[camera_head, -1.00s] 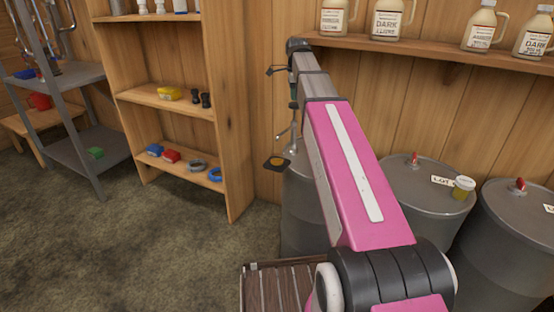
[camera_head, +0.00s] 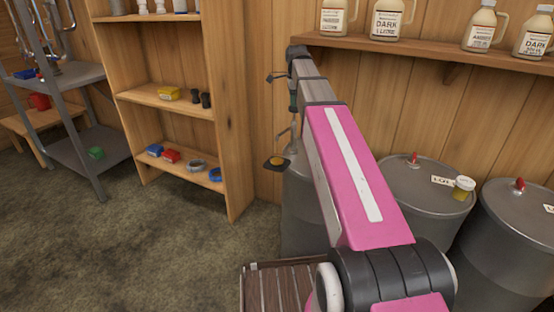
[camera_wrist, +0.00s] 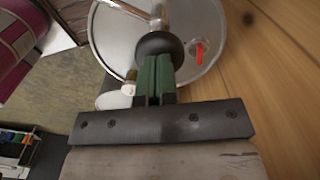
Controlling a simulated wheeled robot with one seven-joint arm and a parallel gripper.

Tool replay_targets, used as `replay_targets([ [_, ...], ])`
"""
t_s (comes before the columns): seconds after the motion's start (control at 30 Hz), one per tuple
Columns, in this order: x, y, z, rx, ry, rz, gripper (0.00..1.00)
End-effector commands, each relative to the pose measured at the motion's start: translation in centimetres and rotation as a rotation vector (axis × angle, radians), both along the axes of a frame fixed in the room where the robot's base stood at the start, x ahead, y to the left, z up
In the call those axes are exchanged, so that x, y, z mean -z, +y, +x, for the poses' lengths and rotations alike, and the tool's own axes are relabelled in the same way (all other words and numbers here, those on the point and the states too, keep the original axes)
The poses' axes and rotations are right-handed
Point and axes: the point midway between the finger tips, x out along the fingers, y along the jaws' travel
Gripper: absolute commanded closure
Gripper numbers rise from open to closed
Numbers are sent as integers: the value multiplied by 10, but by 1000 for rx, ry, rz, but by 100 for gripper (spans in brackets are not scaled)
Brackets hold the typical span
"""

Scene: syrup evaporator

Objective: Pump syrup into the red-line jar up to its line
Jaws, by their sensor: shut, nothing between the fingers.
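In the wrist view, my gripper (camera_wrist: 158,92) is shut, its green fingers together over a round black knob (camera_wrist: 159,47), with nothing between them. The fingertips overlap the knob's edge; contact is hard to tell. A metal pump tube (camera_wrist: 130,9) runs beyond the knob above a grey drum lid (camera_wrist: 112,45). In the head view, my arm reaches to the drum (camera_head: 298,210) at the back. A small dark plate (camera_head: 268,165) with an amber round thing (camera_head: 279,161) sits beside the pump. I cannot make out a red line or a fill level.
A shelf of syrup jugs (camera_head: 388,18) hangs above. A wooden rack (camera_head: 235,120) stands left of the pump, with open floor before it.

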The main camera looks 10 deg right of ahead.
Motion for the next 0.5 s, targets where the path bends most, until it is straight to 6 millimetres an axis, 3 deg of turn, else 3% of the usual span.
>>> replay_targets([
  [0.5, 23, 0, -1, 0, 2, 0, 100],
])
